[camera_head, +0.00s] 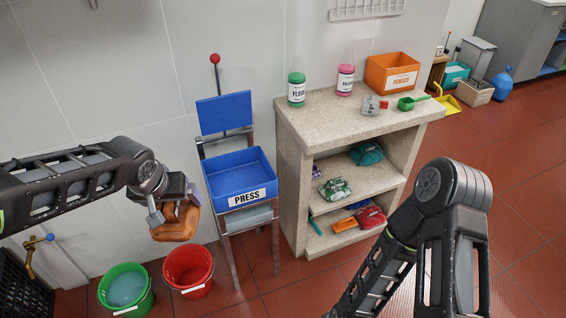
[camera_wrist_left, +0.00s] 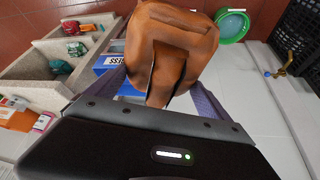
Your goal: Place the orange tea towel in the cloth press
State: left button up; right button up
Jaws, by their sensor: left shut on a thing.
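The orange tea towel (camera_head: 177,221) hangs bunched from my left gripper (camera_head: 172,206), which is shut on it. In the left wrist view the towel (camera_wrist_left: 172,50) fills the space between the fingers and beyond. The cloth press is a blue tray (camera_head: 238,176) labelled PRESS on a metal stand, with a raised blue plate (camera_head: 224,112) and a red-knobbed lever behind it. The tray looks empty. The towel is left of the tray and in front of it, apart from it. My right arm shows at lower right; its gripper is not clearly in view.
A red bucket (camera_head: 188,270) and a green bucket (camera_head: 125,288) stand on the floor below the towel. A stone shelf unit (camera_head: 292,150) right of the press holds bottles, an orange powder box (camera_head: 392,72) and several cloths. A black crate (camera_head: 22,285) is at lower left.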

aim_at(241, 186)
jog(key=i+l, duration=0.2)
jog(key=l, duration=0.2)
jog(key=i+l, duration=0.25)
jog(key=l, duration=0.2)
jog(key=i+l, duration=0.2)
jog(key=l, duration=0.2)
jog(key=i+l+z, duration=0.1)
jog(key=i+l, duration=0.15)
jog(key=l, duration=0.15)
